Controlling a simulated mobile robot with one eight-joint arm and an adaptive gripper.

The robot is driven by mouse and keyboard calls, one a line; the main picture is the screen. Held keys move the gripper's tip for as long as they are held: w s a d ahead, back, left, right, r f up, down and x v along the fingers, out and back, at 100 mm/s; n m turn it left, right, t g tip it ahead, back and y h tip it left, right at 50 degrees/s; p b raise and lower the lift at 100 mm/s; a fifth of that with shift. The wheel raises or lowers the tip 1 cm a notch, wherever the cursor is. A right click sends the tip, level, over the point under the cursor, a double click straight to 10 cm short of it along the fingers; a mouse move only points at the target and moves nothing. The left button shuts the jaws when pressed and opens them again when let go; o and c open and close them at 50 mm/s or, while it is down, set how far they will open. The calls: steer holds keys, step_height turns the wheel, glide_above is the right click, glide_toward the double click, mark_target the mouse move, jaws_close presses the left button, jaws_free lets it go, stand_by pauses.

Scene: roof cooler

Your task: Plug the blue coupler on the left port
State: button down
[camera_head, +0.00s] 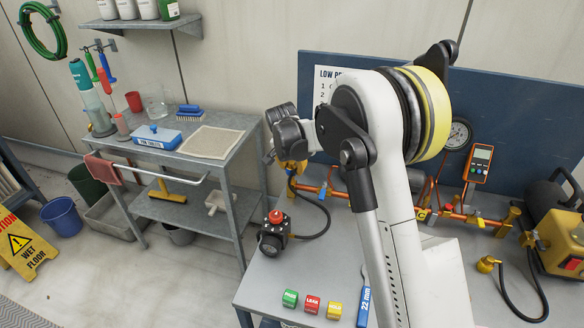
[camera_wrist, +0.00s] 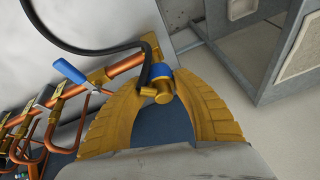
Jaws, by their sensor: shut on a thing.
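My gripper (camera_head: 291,166) is at the left end of the copper pipework in the head view. In the wrist view its yellow fingers (camera_wrist: 165,88) are shut on the blue coupler (camera_wrist: 161,70), a brass fitting with a blue band and a black hose. The fitting's brass end lies close to the left end of the copper pipe (camera_wrist: 125,67); I cannot tell whether they touch. The port itself is hard to make out behind the fitting and hose. In the head view my fingers mostly hide the coupler.
The hose (camera_head: 327,212) runs to a black device with a red knob (camera_head: 274,235) on the bench. Green, red and yellow blocks (camera_head: 312,304) lie at the front. A blue-handled valve (camera_wrist: 70,71) sits on the pipe. A yellow machine (camera_head: 562,240) stands at right.

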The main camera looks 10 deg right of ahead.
steer(key=c, duration=0.9)
jaws_free()
steer(key=shift+f, duration=0.1)
steer(key=shift+c, duration=0.2)
steer(key=s+r+n, duration=0.2)
steer(key=s+r, duration=1.2)
steer(key=r, duration=0.3)
steer(key=s+f+n+t+y, duration=0.2)
steer(key=s+n, duration=0.4)
steer(key=s, duration=1.9)
steer(key=shift+f+n+t, duration=0.3)
steer(key=shift+f+t, duration=0.2)
steer(key=shift+t, duration=0.1)
